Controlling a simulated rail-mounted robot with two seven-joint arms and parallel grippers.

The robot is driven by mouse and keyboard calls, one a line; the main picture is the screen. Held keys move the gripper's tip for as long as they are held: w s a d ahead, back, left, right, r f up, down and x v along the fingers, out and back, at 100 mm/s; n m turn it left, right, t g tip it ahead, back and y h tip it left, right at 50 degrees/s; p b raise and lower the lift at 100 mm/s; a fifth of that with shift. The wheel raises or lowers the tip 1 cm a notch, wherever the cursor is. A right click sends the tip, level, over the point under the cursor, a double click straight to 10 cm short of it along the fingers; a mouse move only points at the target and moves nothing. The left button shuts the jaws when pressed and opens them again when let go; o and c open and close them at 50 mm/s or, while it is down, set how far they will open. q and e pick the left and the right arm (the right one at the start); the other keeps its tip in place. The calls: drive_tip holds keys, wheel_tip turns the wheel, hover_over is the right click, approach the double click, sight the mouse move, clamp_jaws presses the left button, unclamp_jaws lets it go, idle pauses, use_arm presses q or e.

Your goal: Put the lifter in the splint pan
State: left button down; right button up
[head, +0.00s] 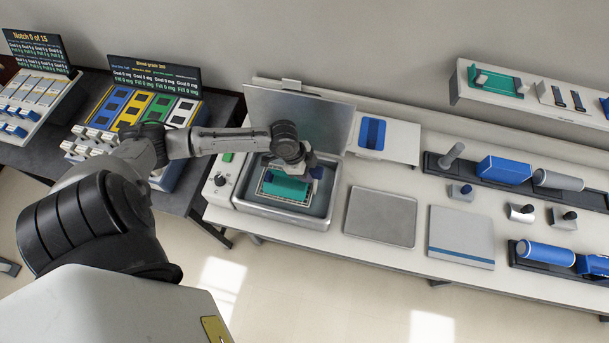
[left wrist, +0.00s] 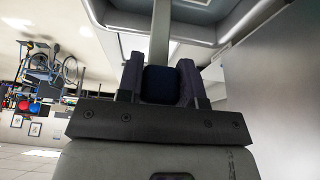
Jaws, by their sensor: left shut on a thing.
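The splint pan (head: 240,203) is an open grey basin of water-like tint on the bench, its lid raised behind it. My left gripper (head: 305,172) is over the pan, shut on the dark blue grip of the lifter (left wrist: 160,84). The lifter's grey stem runs from the grip toward the pan in the left wrist view. In the head view a white frame with a teal sheet (head: 284,188) is inside the pan's outline, below the gripper; I cannot tell whether it touches the bottom. My right gripper is out of view.
A flat grey plate (head: 380,216) and a pale board (head: 461,237) lie right of the pan. A white stand with a blue insert (head: 372,133) is behind. The raised lid (head: 300,118) stands close behind my gripper. Blue and grey rollers fill the far right.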

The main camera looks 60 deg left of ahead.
use_arm(q)
drive_tip(key=shift+f, duration=2.45)
drive_tip(key=c, duration=0.8)
unclamp_jaws()
drive_tip(key=v, duration=1.2)
drive_tip(key=shift+s+d+f+n+t+y, duration=0.1)
drive_tip(key=shift+s+d+f+n+y, duration=0.4)
drive_tip(key=shift+s+d+n, duration=1.45)
drive_tip(key=shift+s+d+f+n+t+y, duration=0.1)
drive_tip(key=shift+s+d+f+n+y, duration=0.4)
drive_tip(key=shift+s+d, duration=2.75)
drive_tip(key=shift+s+d+f+n+t+y, duration=0.1)
drive_tip(key=shift+s+d+f+n+y, duration=0.35)
drive_tip(key=shift+s+d+n, duration=2)
